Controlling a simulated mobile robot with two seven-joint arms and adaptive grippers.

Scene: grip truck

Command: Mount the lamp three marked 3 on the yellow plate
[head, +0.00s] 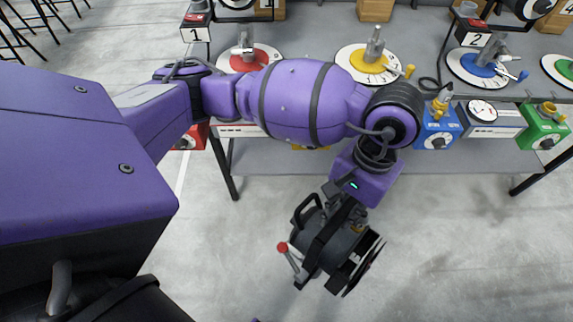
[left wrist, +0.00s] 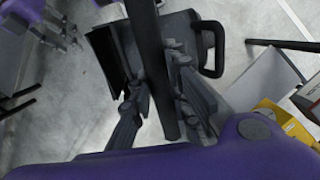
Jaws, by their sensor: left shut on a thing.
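My left gripper (head: 347,207) is shut on a black stage lamp (head: 322,246) with a yoke, barn doors and a red-knobbed lever. It holds the lamp over open floor in front of the table, apart from it. No number shows on this lamp, so I cannot tell its marking. In the left wrist view the gripper fingers (left wrist: 162,108) close around the lamp's dark bar (left wrist: 150,55). The yellow plate (head: 370,66) is a round white-rimmed dial on the table, with a grey metal fitting standing on it. My right gripper is not in view.
The grey table (head: 310,30) also bears a red plate (head: 268,53), a blue plate (head: 470,68) and a green plate (head: 563,68). A lower shelf (head: 300,162) runs underneath. The floor in front is clear.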

